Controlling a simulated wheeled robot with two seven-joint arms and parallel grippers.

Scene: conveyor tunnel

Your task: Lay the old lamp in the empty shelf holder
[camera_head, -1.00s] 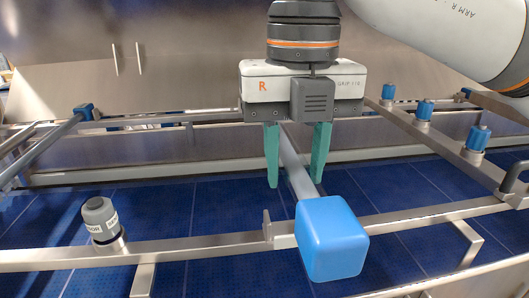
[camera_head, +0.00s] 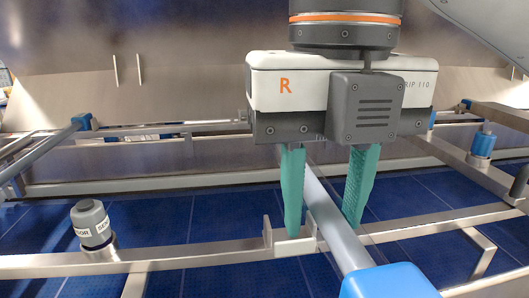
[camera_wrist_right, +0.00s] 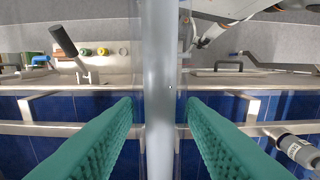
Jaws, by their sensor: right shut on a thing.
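The old lamp is a grey tube (camera_head: 338,228) with a large blue end cap (camera_head: 392,284), partly cut off at the bottom edge of the head view. My right gripper (camera_head: 324,228) has its green fingers on either side of the tube and is shut on it. The tube also runs down the middle of the right wrist view (camera_wrist_right: 160,85), between the fingers. A small metal bracket with upright tabs (camera_head: 290,246), which looks like the holder, is on the front rail. It is empty, just left of the tube in the head view. The height between them is unclear. My left gripper is out of view.
A grey sensor (camera_head: 93,226) stands on the front rail (camera_head: 190,257) at the left. A blue-capped fitting (camera_head: 482,143) is on the right side rail. Blue panels (camera_head: 150,210) lie beneath the rails. A steel wall (camera_head: 60,45) closes the back.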

